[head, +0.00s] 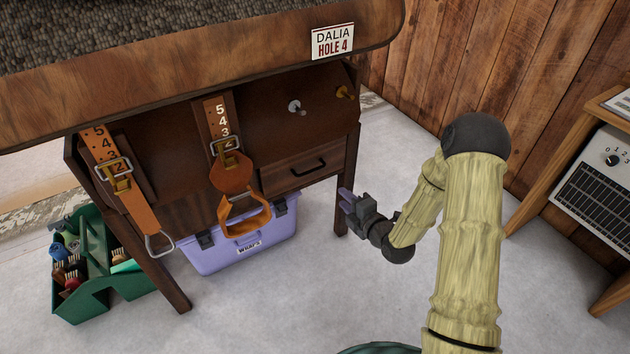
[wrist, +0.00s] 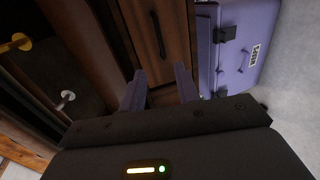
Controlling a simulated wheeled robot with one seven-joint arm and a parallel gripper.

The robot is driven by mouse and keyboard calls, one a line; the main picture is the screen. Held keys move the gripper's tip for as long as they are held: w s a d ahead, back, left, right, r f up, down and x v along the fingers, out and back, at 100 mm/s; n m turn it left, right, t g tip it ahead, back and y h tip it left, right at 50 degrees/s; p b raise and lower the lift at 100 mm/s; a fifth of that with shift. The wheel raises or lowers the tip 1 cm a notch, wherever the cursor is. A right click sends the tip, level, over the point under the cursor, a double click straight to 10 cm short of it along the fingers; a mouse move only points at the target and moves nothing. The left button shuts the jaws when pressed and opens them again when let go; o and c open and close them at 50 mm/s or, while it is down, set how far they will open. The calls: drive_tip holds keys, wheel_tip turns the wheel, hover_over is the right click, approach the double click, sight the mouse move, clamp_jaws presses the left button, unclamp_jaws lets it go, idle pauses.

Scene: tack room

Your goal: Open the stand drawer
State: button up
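The stand drawer (head: 301,170) is a brown wooden front with a dark bar handle (head: 308,168), set low on the right of the wooden stand (head: 180,90). It looks closed flush in the head view. In the wrist view the drawer front (wrist: 174,40) and its handle (wrist: 157,34) lie ahead, beyond my fingertips. My gripper (head: 346,200) is to the right of the drawer, by the stand's right front leg, apart from the handle. In the wrist view my gripper (wrist: 161,84) has its two purple fingers spread with nothing between them.
A lilac box (head: 240,250) labelled WRAPS stands under the stand. Leather straps (head: 232,160) with a stirrup hang left of the drawer. Two knobs (head: 296,106) are above it. A green tote (head: 95,270) is at left, a heater (head: 600,185) at right.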

sight(313, 171)
drive_tip(key=b+x, duration=0.4)
drive_tip(key=x, duration=1.3)
drive_tip(key=shift+w+a, duration=0.15)
clamp_jaws()
